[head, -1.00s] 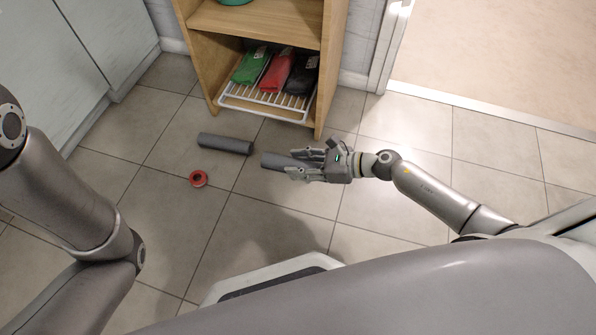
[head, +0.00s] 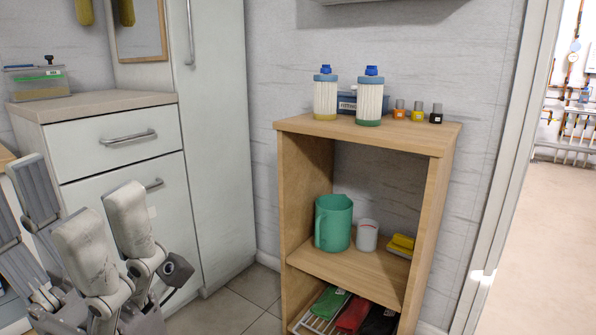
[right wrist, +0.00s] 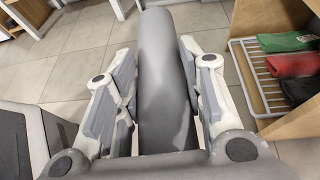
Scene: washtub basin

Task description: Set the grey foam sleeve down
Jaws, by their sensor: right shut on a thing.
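The grey foam sleeve (right wrist: 162,70) is in the right wrist view, a long grey cylinder between the fingers of my right gripper (right wrist: 160,95). The gripper is shut on it, and the sleeve extends away from the palm above the tiled floor. I cannot tell how high above the floor it is. My right gripper is out of the head view. My left gripper (head: 68,220) is at the lower left of the head view, its fingers apart and nothing seen between them.
A wooden shelf (head: 430,235) holds bottles, a green jug (head: 333,222), a white cup (head: 367,235) and yellow sponges. The wire rack (right wrist: 258,80) with folded cloths is right of the sleeve. Tiled floor (right wrist: 75,62) is clear left of the sleeve. Cabinets stand at left.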

